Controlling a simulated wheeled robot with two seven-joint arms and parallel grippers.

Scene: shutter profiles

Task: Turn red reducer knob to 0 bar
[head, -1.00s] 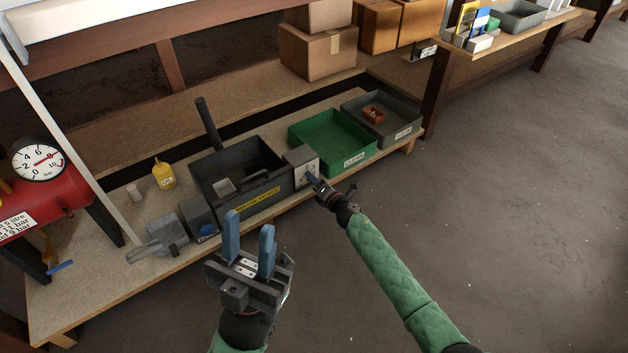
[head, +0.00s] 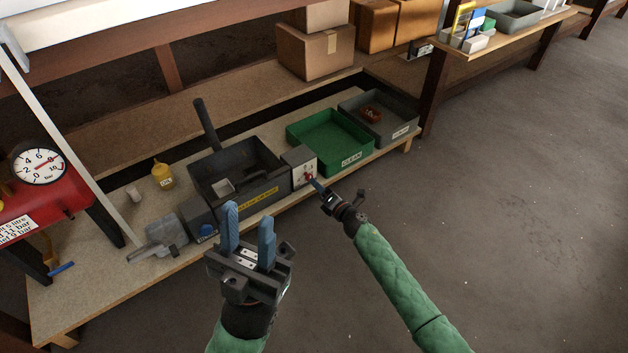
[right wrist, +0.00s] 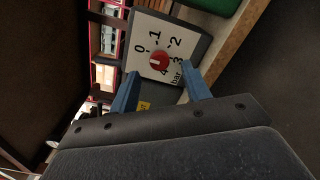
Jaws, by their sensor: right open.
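In the head view the knob (head: 309,177) is a small red spot on the plate at the right end of the dark machine. My right gripper (head: 318,184) is open just in front of the plate. In the right wrist view its blue fingers (right wrist: 160,76) are spread to either side, with the knob showing between and beyond their tips. My left gripper (head: 249,222) is open and empty, low in the middle.
The dark machine (head: 222,170) stands left of the plate. A green tray (head: 340,163) and a grey tray (head: 399,132) lie to the right. A red tank with a gauge (head: 40,166) is at far left. The floor at right is clear.

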